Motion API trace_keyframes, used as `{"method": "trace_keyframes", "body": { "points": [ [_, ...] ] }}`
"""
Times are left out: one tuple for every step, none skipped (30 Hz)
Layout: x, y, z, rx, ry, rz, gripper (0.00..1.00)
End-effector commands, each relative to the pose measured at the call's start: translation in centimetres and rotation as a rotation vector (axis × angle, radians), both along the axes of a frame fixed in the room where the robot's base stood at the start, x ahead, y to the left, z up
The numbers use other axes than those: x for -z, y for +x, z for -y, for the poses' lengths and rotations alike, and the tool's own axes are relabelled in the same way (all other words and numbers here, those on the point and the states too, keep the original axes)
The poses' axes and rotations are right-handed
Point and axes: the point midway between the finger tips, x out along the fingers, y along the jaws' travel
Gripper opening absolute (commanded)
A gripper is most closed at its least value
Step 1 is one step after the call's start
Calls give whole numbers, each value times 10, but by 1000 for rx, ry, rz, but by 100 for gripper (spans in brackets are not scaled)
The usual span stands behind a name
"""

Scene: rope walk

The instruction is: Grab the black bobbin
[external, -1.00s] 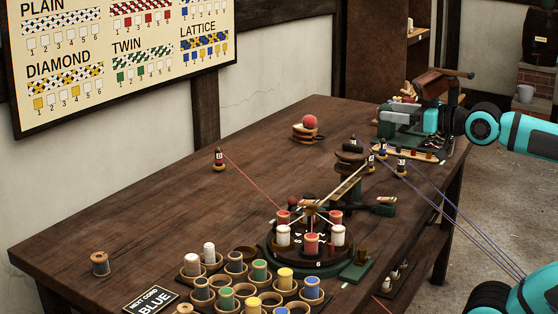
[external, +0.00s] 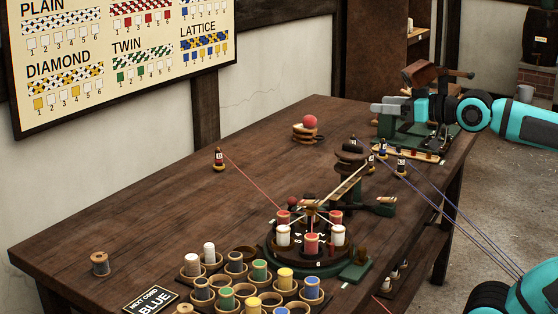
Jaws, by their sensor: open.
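No bobbin reads as clearly black. A dark-wound wooden bobbin (external: 100,264) stands upright and alone at the table's left front. Other dark-looking bobbins (external: 235,263) sit in the ring holders at the front, their exact colour hard to tell. My gripper (external: 380,107) is at the far right end of the table, with grey fingers pointing left, above a green machine. It is open, with nothing visible between the fingers. It is far from all these bobbins.
A round braiding stand (external: 318,264) with red and white bobbins is at front centre. A red ball on a wooden stack (external: 308,128) stands at the back. The table's left half (external: 140,220) is mostly clear.

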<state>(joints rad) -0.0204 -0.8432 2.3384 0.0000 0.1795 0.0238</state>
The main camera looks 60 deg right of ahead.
Motion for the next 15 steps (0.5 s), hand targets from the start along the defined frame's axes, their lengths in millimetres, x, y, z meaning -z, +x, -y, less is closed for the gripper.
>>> {"method": "trace_keyframes", "body": {
  "points": [
    [-7,13,-4,-10,10,-25,63],
    [-12,20,-6,-14,17,-42,63],
    [-17,30,-10,-22,25,-66,63],
    [-22,38,-13,-28,32,-83,63],
    [-26,45,-16,-32,40,-101,63],
    [-31,55,-20,-38,48,-125,63],
    [-34,63,-23,-43,54,-142,63],
    [-38,71,-26,-47,60,-160,63],
    [-42,81,-30,-53,69,-184,63],
    [-46,88,-34,-57,74,-201,63],
    [-49,96,-37,-61,79,-219,63],
    [-52,106,-42,-67,87,-243,63],
    [-55,114,-46,-70,93,-261,63],
    [-58,122,-50,-73,98,-278,63],
    [-61,132,-55,-78,105,-302,63]
  ]
}}
